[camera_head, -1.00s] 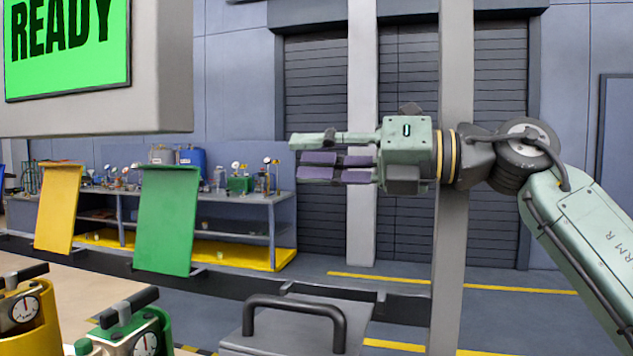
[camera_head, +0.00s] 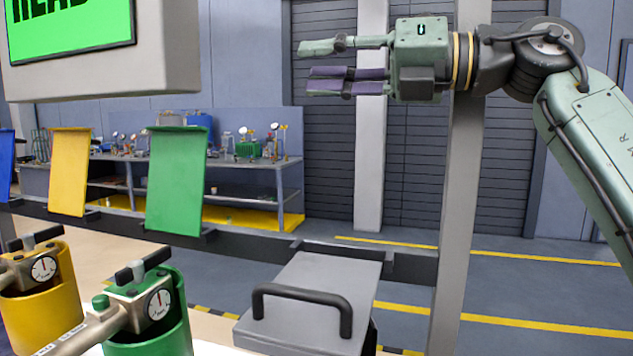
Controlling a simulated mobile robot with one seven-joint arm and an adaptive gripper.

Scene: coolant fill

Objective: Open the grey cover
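The grey cover (camera_head: 333,272) is at the bottom centre of the head view. It is down, with a dark arched handle (camera_head: 302,293) standing on its top near the front. My gripper (camera_head: 320,62) is high above the cover and well apart from it, with its fingers pointing left. There is a gap between the upper finger and the two lower fingers with purple pads. It is open and empty.
Raised green (camera_head: 176,180), yellow (camera_head: 70,172) and blue (camera_head: 6,165) covers stand to the left. Gauge-topped green (camera_head: 150,310) and yellow (camera_head: 40,290) units are at lower left. A screen (camera_head: 85,45) hangs at upper left. A grey post (camera_head: 462,200) stands right of the cover.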

